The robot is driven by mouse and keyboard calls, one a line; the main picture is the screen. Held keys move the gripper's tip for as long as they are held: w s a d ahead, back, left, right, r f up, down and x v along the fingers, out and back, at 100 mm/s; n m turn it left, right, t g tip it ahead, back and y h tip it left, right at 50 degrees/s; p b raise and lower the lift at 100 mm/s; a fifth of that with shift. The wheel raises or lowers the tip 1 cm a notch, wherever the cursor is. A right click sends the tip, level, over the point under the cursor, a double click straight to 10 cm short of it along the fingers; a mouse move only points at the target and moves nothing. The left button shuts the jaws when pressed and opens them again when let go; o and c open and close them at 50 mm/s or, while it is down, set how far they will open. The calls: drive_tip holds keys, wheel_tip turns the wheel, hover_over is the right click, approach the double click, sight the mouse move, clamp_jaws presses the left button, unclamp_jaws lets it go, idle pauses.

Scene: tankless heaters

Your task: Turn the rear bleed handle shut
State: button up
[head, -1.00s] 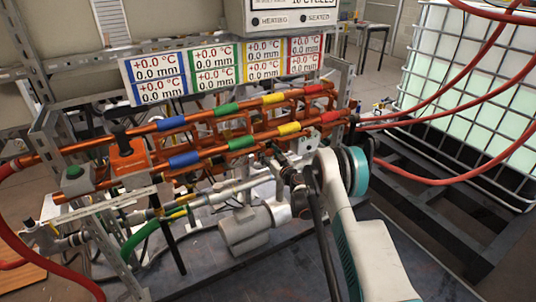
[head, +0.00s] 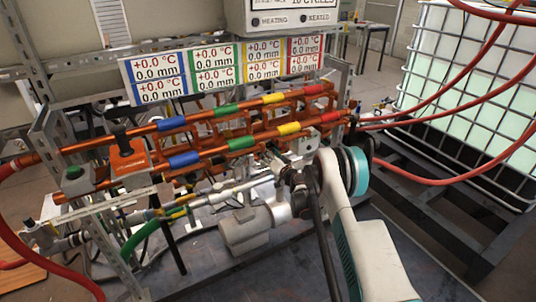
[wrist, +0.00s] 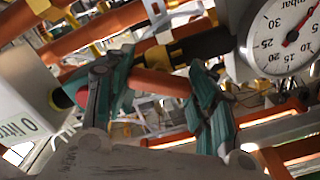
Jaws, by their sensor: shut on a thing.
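My gripper (wrist: 165,95) has two teal-padded fingers in the wrist view. They are shut on an orange-red bar (wrist: 160,82), which I take to be the rear bleed handle. The bar's ends are partly hidden behind the fingers. A black fitting with a yellow band (wrist: 198,44) lies just beyond the fingertips. In the head view my arm reaches from the lower right to the pipe rack, and the gripper and handle are mostly hidden among the pipes. I cannot tell the handle's exact angle there.
A pressure gauge (wrist: 287,35) is close on the right in the wrist view, and a white box (wrist: 25,115) on the left. Orange pipes with coloured bands (head: 240,143) run above my gripper. Red hoses (head: 440,115) lead to a caged tank (head: 470,75) at right.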

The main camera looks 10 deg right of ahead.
drive_tip(key=m, duration=0.5)
drive_tip(key=shift+m, duration=0.3)
drive_tip(key=m, duration=0.4)
drive_tip(key=shift+m, duration=0.7)
drive_tip(key=o, duration=0.8)
drive_tip(key=v, duration=1.2)
